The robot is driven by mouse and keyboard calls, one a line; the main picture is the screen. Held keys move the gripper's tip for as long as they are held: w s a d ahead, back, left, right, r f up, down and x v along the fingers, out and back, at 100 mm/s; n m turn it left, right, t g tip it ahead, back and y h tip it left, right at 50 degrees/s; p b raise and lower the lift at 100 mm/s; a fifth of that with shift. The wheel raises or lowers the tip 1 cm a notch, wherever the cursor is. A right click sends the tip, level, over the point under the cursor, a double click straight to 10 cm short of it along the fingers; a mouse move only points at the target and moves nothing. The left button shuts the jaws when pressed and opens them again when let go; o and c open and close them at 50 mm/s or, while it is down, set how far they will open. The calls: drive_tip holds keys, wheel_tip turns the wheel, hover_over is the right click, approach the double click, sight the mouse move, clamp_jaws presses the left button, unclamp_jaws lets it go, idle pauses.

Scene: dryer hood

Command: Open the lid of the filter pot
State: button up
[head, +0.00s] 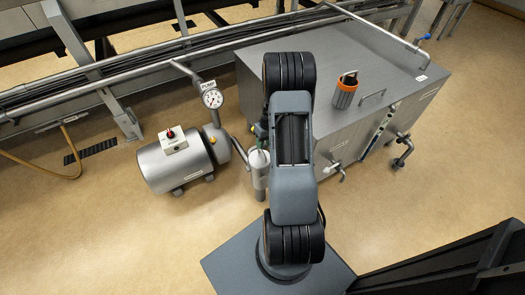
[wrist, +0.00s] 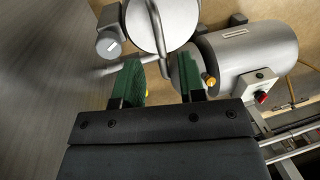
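The filter pot (head: 260,178) is a slim upright steel cylinder between the pump and the tank in the head view; my arm partly covers it. In the wrist view its round pale lid (wrist: 138,25) shows at the top, cut by the picture's edge, with a bent steel bar handle (wrist: 155,25) across it. The lid looks down on the pot, but I cannot see its seam. My gripper (wrist: 160,78) has two green fingers set wide apart, with nothing between their tips. The handle lies just beyond the fingertips. In the head view my gripper is mostly hidden behind my arm.
A steel pump (head: 175,163) with a red knob and a gauge (head: 212,98) stands to the left. Pipes (head: 150,82) run behind. Floor in front is partly clear.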

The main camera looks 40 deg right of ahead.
sight(260, 159)
drive_tip(key=shift+a+f+b, duration=0.2)
drive_tip(key=shift+f+b, duration=0.05)
drive_tip(key=shift+f, duration=0.75)
drive_tip(key=shift+a+f+b, duration=0.2)
drive_tip(key=shift+f, duration=0.8)
drive_tip(key=shift+c, duration=0.2)
clamp_jaws()
